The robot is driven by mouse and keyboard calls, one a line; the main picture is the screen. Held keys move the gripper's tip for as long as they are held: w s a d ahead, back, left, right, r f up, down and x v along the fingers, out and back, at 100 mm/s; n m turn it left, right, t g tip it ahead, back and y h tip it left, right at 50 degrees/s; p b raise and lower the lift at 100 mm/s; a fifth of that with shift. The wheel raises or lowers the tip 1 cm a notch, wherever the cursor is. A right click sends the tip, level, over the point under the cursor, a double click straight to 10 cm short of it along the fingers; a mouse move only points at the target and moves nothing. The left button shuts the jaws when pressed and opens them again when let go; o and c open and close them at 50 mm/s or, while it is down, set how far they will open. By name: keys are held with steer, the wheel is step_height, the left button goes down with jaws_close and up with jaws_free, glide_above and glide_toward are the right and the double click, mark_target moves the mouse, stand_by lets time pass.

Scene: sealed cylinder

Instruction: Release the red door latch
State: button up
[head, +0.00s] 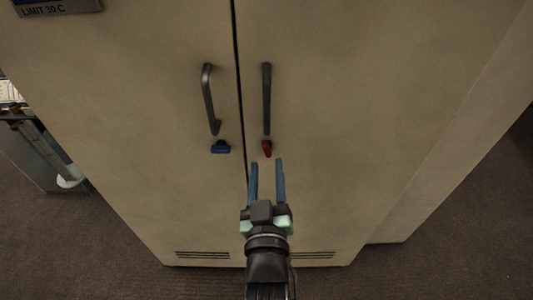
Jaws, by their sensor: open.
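The red door latch (267,149) is a small red piece on the right cabinet door, just below that door's dark handle (267,99). It appears turned upright. My gripper (267,164) is open and empty, its two blue fingers pointing up the picture at the doors. In the picture the fingertips lie just below the red latch, one on either side of its column. I cannot tell how far they are from the door surface. No contact with the latch shows.
A blue latch (221,147) sits on the left door below a second dark handle (210,99). Both beige doors look shut, with a dark seam between them. A grey stand (42,152) is at the far left. Brown carpet (95,245) is clear in front.

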mark_target(267, 152)
steer(key=shift+w, duration=2.25)
jaws_close()
